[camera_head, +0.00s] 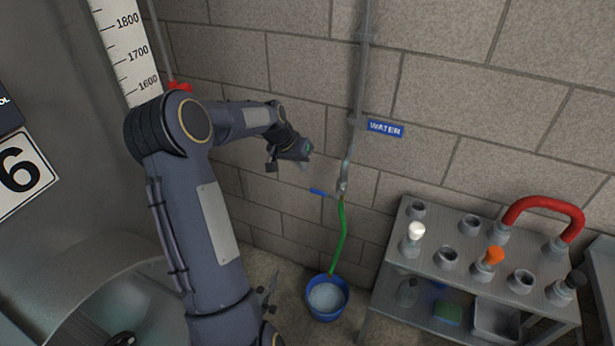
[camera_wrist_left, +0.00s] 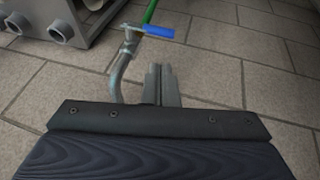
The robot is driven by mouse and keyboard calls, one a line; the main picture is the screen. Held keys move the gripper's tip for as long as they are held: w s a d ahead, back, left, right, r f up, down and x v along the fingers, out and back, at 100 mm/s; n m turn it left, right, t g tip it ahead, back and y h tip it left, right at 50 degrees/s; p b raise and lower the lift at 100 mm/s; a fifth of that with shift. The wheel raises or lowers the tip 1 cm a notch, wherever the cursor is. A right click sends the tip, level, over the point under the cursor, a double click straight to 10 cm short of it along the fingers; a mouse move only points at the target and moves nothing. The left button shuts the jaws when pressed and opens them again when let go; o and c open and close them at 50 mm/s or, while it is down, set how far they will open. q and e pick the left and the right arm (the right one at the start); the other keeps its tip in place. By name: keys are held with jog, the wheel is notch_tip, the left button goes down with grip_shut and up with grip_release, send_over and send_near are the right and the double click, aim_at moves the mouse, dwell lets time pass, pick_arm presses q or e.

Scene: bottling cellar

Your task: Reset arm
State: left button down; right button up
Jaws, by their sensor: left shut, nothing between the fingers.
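My left arm rises from the bottom of the head view, bends at the elbow and reaches right towards the brick wall. My left gripper (camera_head: 305,151) is at its end, in the air left of the water pipe. In the left wrist view its two fingers (camera_wrist_left: 161,84) are together with nothing between them. The blue-handled tap (camera_head: 322,192) lies beyond them, and it also shows in the left wrist view (camera_wrist_left: 146,32). I cannot make out my right gripper in either view.
A green hose (camera_head: 341,240) hangs from the tap into a blue bucket (camera_head: 313,309) on the floor. A metal rack (camera_head: 402,247) with capped fittings and a red curved hose (camera_head: 543,201) stands at right. A large steel tank (camera_head: 60,220) stands at left. A "WATER" sign (camera_head: 385,128) is beside the pipe.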

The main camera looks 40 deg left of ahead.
pick_arm(q)
jog(key=v, duration=0.3)
jog(key=shift+s+a, duration=0.2)
